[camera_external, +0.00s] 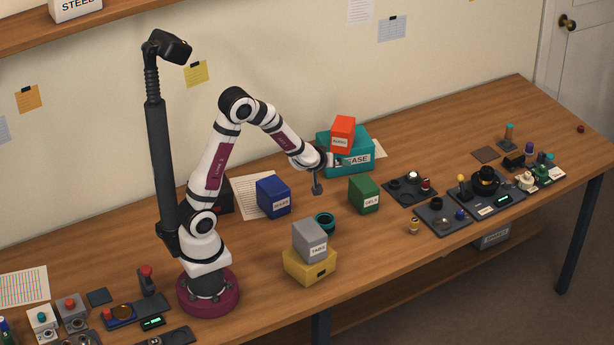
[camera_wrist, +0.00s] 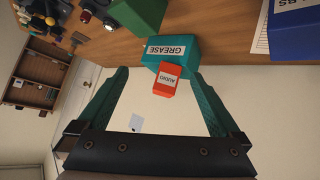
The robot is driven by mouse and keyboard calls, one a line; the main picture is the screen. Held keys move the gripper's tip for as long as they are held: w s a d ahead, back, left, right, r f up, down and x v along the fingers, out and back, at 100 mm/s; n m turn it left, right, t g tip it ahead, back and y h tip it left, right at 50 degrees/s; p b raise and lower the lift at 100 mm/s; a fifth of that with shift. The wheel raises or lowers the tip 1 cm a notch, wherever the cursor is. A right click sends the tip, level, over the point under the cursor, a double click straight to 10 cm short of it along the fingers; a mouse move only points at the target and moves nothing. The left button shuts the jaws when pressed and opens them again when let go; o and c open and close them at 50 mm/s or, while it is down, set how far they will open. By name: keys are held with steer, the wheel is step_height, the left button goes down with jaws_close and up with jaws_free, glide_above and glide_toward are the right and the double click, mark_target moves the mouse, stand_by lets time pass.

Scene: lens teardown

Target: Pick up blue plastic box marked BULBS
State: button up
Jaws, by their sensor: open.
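The blue box (camera_external: 273,197) stands on the table, just right of my arm's lower links, with a white label facing front. In the wrist view, the blue box (camera_wrist: 293,30) is cut off at the top right, and its label shows only the letters "BS". My gripper (camera_external: 318,188) is above the table, to the right of the blue box and apart from it. In the wrist view, my gripper (camera_wrist: 154,72) has its two green fingers spread with nothing held between them.
A red AUDIO box (camera_external: 342,134) sits on the teal GREASE box (camera_external: 350,155) behind my gripper. A green box (camera_external: 363,195) stands right of it. A grey box (camera_external: 310,239) rests on a yellow box (camera_external: 310,266) in front.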

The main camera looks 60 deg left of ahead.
steer(key=s+a+f+n+g+y, duration=0.3)
steer(key=a+n+y, duration=0.1)
steer(key=a, duration=0.3)
steer(key=n+g+y, duration=0.4)
steer(key=g, duration=0.2)
glide_above(276, 188)
steer(key=a, duration=0.2)
steer(key=f, duration=0.3)
steer(key=shift+d, duration=0.2)
steer(key=shift+n, duration=0.3)
step_height(276, 188, down, 6)
steer(key=shift+r, duration=0.1)
steer(key=x, duration=0.3)
steer(key=shift+f, duration=0.25)
steer(key=c, duration=1.4)
steer(key=shift+r, duration=0.15)
